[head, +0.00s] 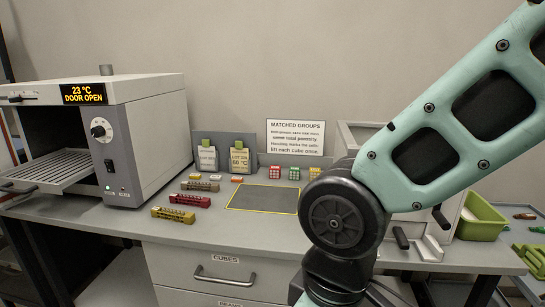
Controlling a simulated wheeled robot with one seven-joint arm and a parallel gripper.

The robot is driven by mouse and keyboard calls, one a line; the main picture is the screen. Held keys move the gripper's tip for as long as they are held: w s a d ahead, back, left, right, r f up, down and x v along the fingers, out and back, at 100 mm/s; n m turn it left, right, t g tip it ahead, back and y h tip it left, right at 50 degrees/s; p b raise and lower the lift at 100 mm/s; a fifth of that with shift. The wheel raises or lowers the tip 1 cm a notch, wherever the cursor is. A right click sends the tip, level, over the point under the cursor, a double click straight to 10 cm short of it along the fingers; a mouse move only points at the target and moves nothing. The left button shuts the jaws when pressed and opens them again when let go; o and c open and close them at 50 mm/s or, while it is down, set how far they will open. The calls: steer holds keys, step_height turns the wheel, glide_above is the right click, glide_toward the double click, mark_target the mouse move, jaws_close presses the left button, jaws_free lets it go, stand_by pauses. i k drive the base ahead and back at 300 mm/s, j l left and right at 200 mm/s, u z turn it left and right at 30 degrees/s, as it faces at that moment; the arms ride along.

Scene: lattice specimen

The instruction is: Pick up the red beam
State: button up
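The red beam (190,201) lies flat on the grey counter, left of centre, in the head view. It looks dark red with a row of openings along it. A yellow beam (173,215) lies in front of it and a grey-brown beam (200,186) lies behind it, each apart from it. My teal arm and its black joint fill the right side of the view, to the right of the beams. My gripper is below the bottom edge of the picture, so its fingers cannot be seen.
A dark yellow-edged mat (262,198) lies bare right of the beams. An oven (128,135) stands left, door open, rack out. Small cubes (294,173) sit behind the mat. Labelled holders (240,155) stand at the back.

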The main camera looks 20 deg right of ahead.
mark_target(206, 202)
steer(key=i+j, duration=0.7)
steer(key=j+u, duration=0.05)
